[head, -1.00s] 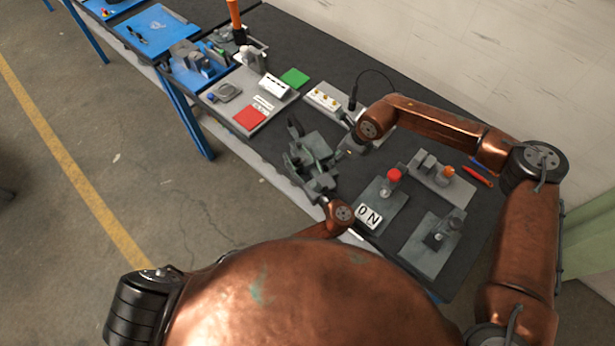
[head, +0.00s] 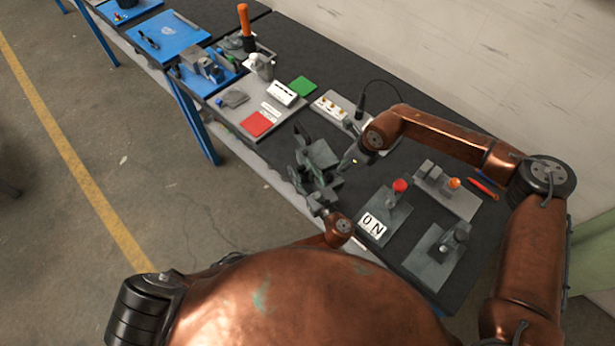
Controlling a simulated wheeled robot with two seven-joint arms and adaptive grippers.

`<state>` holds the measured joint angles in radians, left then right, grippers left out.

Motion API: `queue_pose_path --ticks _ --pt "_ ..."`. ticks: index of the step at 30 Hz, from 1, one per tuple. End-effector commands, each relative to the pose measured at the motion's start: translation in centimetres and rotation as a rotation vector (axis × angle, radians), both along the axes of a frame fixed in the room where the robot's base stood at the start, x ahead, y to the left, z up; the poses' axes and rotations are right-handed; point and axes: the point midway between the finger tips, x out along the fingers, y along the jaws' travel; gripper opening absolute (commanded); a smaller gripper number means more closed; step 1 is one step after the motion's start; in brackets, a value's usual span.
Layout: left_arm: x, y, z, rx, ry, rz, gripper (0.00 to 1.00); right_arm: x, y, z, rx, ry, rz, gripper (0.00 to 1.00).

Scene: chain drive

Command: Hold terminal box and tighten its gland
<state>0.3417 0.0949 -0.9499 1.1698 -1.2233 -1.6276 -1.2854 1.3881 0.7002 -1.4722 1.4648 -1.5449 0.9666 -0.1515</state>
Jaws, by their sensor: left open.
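My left gripper (head: 304,158) is low over the near edge of the bench in the head view, with its jaws apart. A grey-green block (head: 322,153), which may be the terminal box, shows right at its fingers. I cannot tell whether the fingers touch it. My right gripper (head: 350,161) comes in from the right and points down at the block's right side. Its fingertips are small and dark, so I cannot tell whether they are open or hold anything. The gland cannot be made out.
A board with red (head: 258,123) and green (head: 303,86) squares lies left of the grippers. A plate with a red knob (head: 400,186) and an ON sign (head: 373,224) is to the right. Behind are a strip with brass-coloured parts (head: 331,106) and a black cable.

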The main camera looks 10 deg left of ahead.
Motion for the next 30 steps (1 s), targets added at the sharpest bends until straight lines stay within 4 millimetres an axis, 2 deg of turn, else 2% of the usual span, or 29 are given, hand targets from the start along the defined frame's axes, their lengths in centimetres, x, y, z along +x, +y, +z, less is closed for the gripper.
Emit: queue_pose_path --ticks 9,27,30 --pt "0.38 0.26 0.02 -0.001 0.0 -0.001 0.44 0.0 -0.02 -0.01 0.0 0.0 0.0 0.29" --pt "0.34 0.23 0.02 -0.001 0.0 -0.001 0.02 0.0 -0.03 -0.01 0.0 0.0 0.0 0.29" --pt "0.34 0.24 0.01 -0.001 0.0 -0.001 0.0 0.0 -0.02 -0.01 0.0 0.0 0.0 0.29"
